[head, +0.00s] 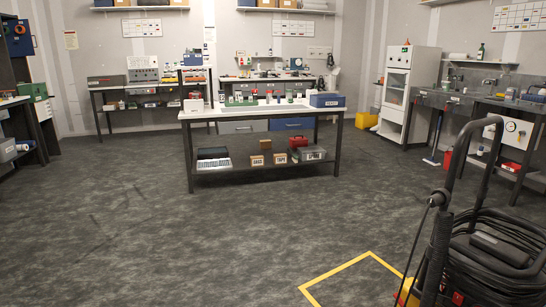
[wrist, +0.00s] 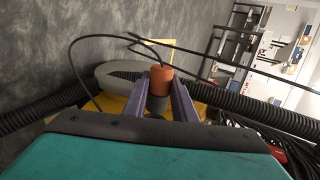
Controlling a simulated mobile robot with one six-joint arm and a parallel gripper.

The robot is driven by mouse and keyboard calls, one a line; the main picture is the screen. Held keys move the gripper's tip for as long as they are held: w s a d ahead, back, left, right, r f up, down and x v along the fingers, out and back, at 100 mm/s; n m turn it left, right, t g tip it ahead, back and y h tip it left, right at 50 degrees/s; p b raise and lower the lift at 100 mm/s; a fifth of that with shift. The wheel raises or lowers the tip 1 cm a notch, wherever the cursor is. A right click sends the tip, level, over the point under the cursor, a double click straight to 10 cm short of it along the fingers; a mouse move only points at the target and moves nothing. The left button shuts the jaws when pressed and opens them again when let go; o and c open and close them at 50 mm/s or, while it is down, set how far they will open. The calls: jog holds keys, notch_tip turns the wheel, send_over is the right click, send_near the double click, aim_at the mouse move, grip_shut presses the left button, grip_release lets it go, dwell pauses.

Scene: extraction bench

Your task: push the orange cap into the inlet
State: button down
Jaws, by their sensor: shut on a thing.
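The orange cap (wrist: 161,76) is near the middle of the wrist view, with a grey lower part below the orange. My gripper (wrist: 163,92) has its two purple fingers on either side of it and is shut on it. The cap stands in front of a yellow body (wrist: 205,94) and a pale grey rounded rim or hose section (wrist: 113,70). I cannot tell which part is the inlet, or whether the cap touches anything beyond the fingers. My gripper and the cap do not show in the head view.
Black ribbed hose (wrist: 45,108) runs on both sides of my gripper, with thin black cables above. In the head view, a black-framed cart with coiled hose (head: 500,250) stands at right beside a yellow floor line (head: 335,272). A bench (head: 262,111) stands beyond open floor.

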jog(key=w+d, duration=0.3)
jog(key=d, duration=0.2)
jog(key=shift+p, duration=0.45)
dwell(3.1)
jog(key=c, duration=1.4)
grip_release()
jog(key=shift+d, duration=0.1)
jog(key=shift+s+r, duration=0.1)
jog(key=p+v, duration=0.1)
jog(key=v, duration=0.6)
jog(key=shift+s+d, duration=0.1)
jog(key=shift+d, duration=0.05)
